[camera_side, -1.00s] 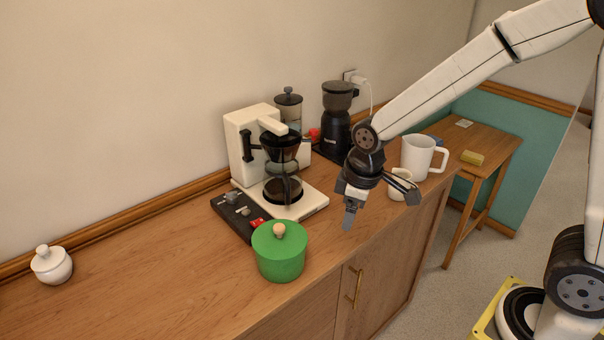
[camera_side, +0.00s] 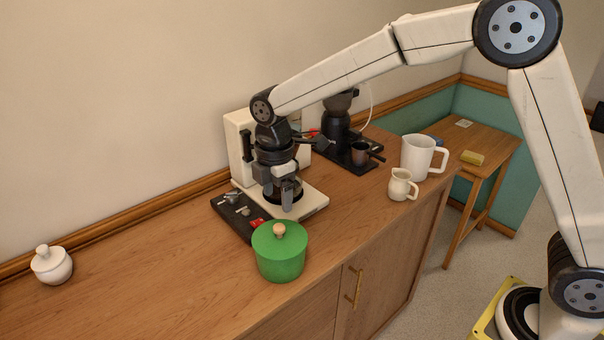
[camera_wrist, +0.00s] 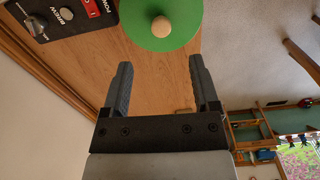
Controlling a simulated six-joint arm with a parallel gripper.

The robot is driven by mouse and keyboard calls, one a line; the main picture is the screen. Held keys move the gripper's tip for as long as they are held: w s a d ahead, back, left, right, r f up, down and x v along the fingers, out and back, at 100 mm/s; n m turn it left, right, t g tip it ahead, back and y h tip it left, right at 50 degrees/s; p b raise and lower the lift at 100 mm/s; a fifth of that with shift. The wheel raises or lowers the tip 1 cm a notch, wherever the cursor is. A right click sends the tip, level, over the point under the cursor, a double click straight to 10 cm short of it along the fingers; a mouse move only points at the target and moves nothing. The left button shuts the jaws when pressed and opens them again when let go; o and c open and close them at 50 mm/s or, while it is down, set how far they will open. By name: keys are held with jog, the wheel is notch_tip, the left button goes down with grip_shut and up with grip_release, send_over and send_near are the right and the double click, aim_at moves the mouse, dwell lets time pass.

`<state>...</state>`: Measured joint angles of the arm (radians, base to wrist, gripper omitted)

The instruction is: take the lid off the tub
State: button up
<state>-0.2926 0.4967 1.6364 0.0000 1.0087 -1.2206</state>
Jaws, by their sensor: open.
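The green tub (camera_side: 281,261) stands near the front edge of the wooden counter. Its green lid (camera_side: 279,238) is on it, with a small round wooden knob (camera_side: 279,230) on top. The lid (camera_wrist: 143,35) and its knob (camera_wrist: 161,27) also show at the top of the wrist view, beyond my fingertips. My gripper (camera_side: 288,192) is open and empty, pointing down in front of the coffee maker, higher than the tub and behind it. In the wrist view my gripper (camera_wrist: 160,75) has its two fingers wide apart with bare counter between them.
A white coffee maker (camera_side: 238,150) stands behind my gripper, with a black control panel (camera_side: 233,213) beside the tub. A white jug (camera_side: 399,186) and a white mug (camera_side: 415,157) stand to the right. The counter left of the tub is clear.

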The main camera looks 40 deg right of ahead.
aim_at(279, 226)
jog(key=shift+f, duration=1.3)
jog(key=shift+f, duration=0.1)
jog(key=shift+f, duration=2.45)
grip_shut()
